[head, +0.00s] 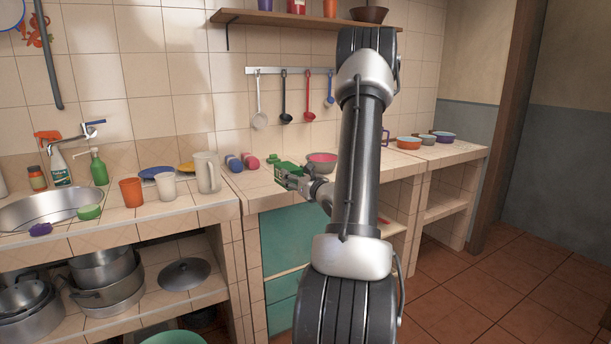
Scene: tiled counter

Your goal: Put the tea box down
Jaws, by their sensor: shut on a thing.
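The tea box is a small green box (287,171) in the middle of the head view, near the front edge of the tiled counter (255,183). My gripper (294,180) is shut on it. The gripper reaches in from the right and covers part of the box's lower side. I cannot tell whether the box touches the counter top or hangs a little above it.
A pink-filled bowl (322,161), a small green item (273,158) and blue (234,163) and pink (251,162) cylinders stand behind the box. A clear pitcher (207,172) stands to the left. My arm hides part of the counter on the right.

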